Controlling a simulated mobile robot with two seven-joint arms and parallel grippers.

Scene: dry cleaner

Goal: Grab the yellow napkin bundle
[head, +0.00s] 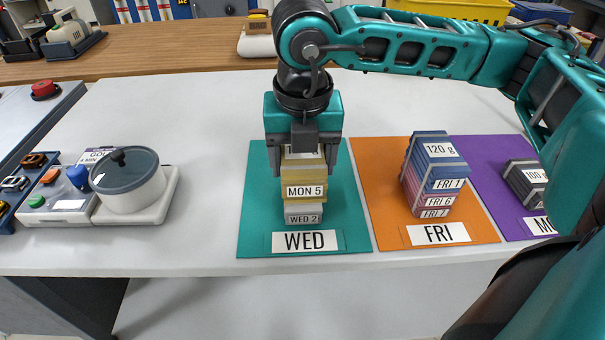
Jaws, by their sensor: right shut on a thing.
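A stack of bundles stands on the teal WED mat (256,222). The yellow napkin bundle (306,191), labelled MON 5, sits on a grey bundle (304,213) labelled WED 2. Another yellowish bundle (303,167) is on top of MON 5, its label mostly hidden by my gripper. My right gripper (304,165) points straight down over the stack, with its fingers on both sides of the top bundle, shut on it. My left gripper is not in view.
An orange FRI mat (385,215) holds a stack of blue and pink bundles (432,175). A purple mat (485,165) at the right holds a dark bundle (525,183). A lidded white pot (130,185) stands on a scale at the left. The white table between is clear.

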